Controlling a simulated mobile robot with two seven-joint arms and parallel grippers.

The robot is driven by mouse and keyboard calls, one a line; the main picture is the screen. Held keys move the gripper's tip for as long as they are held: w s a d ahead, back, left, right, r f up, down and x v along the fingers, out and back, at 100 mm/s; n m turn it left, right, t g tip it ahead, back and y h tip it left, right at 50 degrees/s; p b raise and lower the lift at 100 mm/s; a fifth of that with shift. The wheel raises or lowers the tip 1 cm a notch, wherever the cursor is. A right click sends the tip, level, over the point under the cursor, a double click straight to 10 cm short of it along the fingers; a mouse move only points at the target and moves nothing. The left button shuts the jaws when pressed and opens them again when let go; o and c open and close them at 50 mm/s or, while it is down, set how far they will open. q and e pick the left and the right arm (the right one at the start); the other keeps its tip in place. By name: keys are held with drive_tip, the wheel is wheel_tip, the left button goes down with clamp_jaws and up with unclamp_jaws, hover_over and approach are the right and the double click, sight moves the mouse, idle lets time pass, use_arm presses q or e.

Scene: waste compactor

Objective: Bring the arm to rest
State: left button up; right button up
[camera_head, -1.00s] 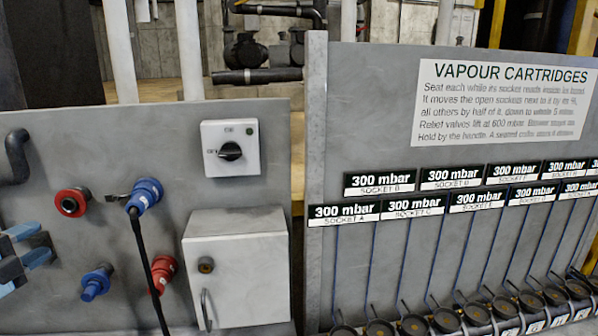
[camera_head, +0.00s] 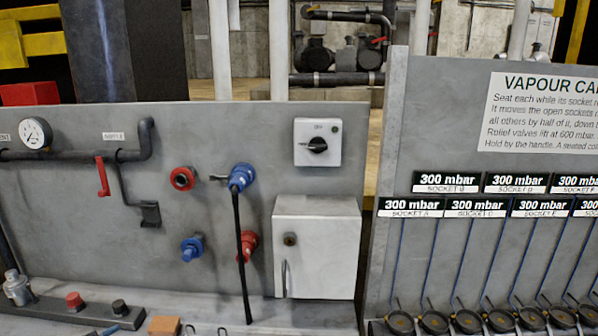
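Neither of my grippers shows in the head view now, and no part of my arms can be made out for sure. The view holds a grey wall panel (camera_head: 90,230) with fittings and, to the right, a grey cartridge panel (camera_head: 440,130). A black cable hangs from a blue plug (camera_head: 241,177) at the middle of the wall panel. What my grippers hold, if anything, is hidden.
A white cabinet (camera_head: 330,250) stands below a rotary switch (camera_head: 317,143). A pressure gauge (camera_head: 36,133), a black pipe and a red lever (camera_head: 102,177) are at left. Round cartridges (camera_head: 468,321) line the lower right. An orange block (camera_head: 164,325) lies at the bottom edge.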

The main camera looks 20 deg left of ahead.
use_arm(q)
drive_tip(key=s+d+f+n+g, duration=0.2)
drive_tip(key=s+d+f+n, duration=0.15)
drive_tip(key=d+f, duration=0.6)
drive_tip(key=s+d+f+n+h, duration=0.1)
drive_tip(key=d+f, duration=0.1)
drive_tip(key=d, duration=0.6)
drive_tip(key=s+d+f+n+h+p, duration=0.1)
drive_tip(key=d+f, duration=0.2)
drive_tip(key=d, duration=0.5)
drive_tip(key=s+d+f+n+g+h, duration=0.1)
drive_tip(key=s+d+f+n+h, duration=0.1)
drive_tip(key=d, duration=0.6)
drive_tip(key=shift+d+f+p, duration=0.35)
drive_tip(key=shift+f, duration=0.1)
